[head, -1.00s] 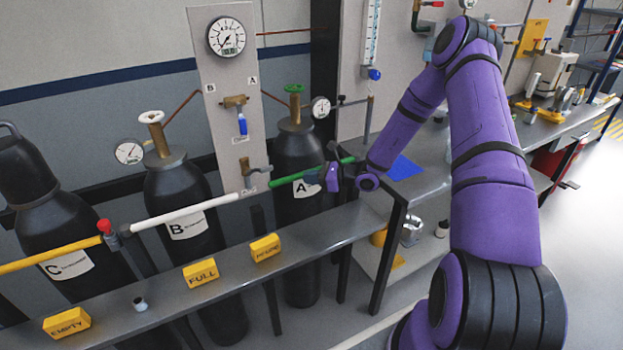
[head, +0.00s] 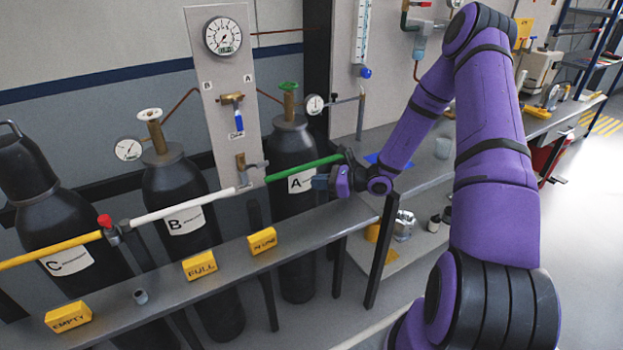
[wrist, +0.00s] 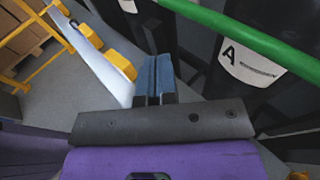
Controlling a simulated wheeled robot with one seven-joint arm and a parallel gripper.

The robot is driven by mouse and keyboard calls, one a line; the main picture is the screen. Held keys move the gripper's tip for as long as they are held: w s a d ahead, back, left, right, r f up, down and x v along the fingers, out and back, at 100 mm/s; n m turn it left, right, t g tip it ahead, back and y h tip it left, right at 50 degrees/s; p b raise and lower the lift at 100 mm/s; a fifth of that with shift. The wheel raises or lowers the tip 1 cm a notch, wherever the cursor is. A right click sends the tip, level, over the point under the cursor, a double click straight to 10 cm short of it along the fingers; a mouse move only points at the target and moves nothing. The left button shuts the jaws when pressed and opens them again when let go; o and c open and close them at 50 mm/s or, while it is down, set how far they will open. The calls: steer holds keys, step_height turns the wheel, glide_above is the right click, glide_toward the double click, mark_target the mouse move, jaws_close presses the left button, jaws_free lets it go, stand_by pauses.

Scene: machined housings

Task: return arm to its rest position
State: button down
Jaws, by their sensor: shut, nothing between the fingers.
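The label of cylinder A (wrist: 250,62) shows to the right of the fingers there, and the green rail (wrist: 245,35) crosses above right.
A narrow grey shelf (head: 220,280) below the rails bears yellow blocks marked FULL (head: 200,266) and EMPTY (head: 68,316). Cylinders B (head: 185,200) and C (head: 60,230) stand behind it. A bench (head: 440,170) is behind my arm. The floor at the right is clear.

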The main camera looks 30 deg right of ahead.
steer(key=s+a+r+n+g+h, duration=0.2)
steer(key=s+a+r+n+g, duration=0.3)
steer(key=s+r+n, duration=0.4)
steer(key=s+a+r+n+g+h, duration=0.1)
steer(key=s+a+r+n+g, duration=0.45)
steer(key=r, duration=0.55)
steer(key=s+d+r+n+t+h, duration=0.1)
steer(key=s+r+n+h, duration=0.3)
steer(key=s+r, duration=0.4)
steer(key=s+d+r+n+t+h, duration=0.2)
steer(key=s+r+n+t+h, duration=0.2)
steer(key=s+r+n, duration=0.3)
steer(key=shift+s+d+r+t+h, duration=0.35)
steer(key=shift+s+r+h, duration=0.25)
steer(key=shift+s, duration=1.4)
